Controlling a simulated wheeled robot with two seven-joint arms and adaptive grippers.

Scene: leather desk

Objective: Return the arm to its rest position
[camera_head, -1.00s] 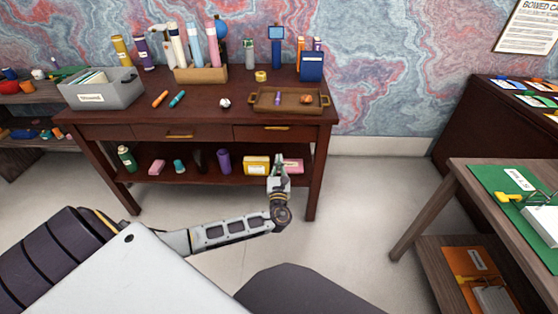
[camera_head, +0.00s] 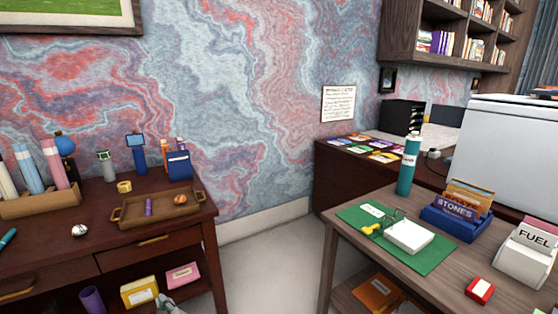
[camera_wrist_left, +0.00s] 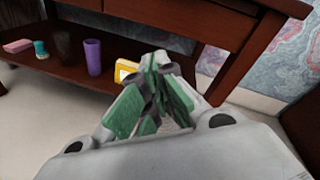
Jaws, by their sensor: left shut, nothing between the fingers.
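My left gripper (camera_wrist_left: 155,98) is shut and empty, its green finger pads together in the left wrist view. It points toward the lower shelf of the dark wooden desk. In the head view only a small part of the left gripper (camera_head: 166,303) shows at the bottom edge, in front of the desk's lower shelf beside a yellow box (camera_head: 139,291). Most of the left arm is out of the picture. My right gripper is not in view.
The dark desk (camera_head: 120,250) carries a wooden tray (camera_head: 128,218), bottles and a crumpled paper ball (camera_head: 79,230). At right, a wooden table (camera_head: 345,237) holds a green mat (camera_head: 432,262), a teal bottle (camera_head: 408,165) and a blue box (camera_head: 455,222). Bare floor (camera_head: 270,265) lies between.

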